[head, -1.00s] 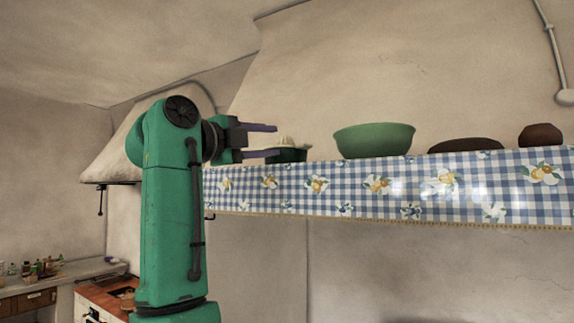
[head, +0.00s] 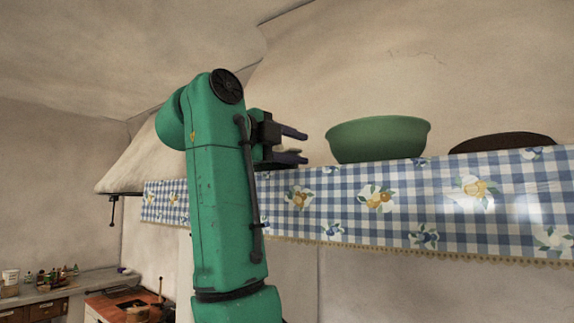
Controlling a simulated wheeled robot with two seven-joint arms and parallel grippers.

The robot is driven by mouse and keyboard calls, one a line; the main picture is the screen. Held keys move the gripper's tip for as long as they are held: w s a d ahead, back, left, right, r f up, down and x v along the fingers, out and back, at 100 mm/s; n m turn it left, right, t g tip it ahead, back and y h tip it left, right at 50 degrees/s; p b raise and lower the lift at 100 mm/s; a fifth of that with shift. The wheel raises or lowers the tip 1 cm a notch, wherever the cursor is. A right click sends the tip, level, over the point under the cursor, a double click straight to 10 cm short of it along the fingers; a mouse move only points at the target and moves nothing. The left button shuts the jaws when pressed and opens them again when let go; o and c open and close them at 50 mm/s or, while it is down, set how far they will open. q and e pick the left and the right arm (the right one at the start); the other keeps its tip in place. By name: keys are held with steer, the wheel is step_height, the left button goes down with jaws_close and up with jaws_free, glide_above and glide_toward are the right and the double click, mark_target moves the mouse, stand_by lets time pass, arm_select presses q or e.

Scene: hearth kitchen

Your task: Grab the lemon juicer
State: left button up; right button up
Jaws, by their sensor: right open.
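My right gripper (head: 301,147) is open at the high shelf, with its two dark fingers one above the other and pointing right. The lemon juicer (head: 289,150) is almost wholly hidden by the gripper. Only a small pale part shows between the fingers. I cannot tell whether the fingers touch it or stand in front of it. My left gripper is not in view.
A large green bowl (head: 378,139) stands on the shelf just right of the gripper, with a dark brown dish (head: 502,143) farther right. A blue checked cloth (head: 340,200) hangs along the shelf's front. A worktop with small bottles is low at left.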

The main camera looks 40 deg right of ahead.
steer(key=d, duration=0.2)
steer(key=w+d+f, duration=0.1)
steer(key=shift+d, duration=0.3)
steer(key=shift+c, duration=0.6)
steer(key=shift+a, duration=0.15)
steer(key=c, duration=0.6)
steer(key=shift+s+a+r, duration=0.2)
steer(key=shift+a, duration=0.45)
steer(key=shift+s+a+r, duration=0.15)
steer(key=shift+a, duration=0.45)
steer(key=shift+s+a+r, duration=0.1)
steer(key=shift+a, duration=0.25)
steer(key=shift+d, duration=0.45)
steer(key=shift+w+d+f, duration=0.25)
steer(key=shift+d, duration=0.15)
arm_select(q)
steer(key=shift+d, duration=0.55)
arm_select(e)
steer(key=shift+s+a+r, duration=0.1)
steer(key=shift+a, duration=0.2)
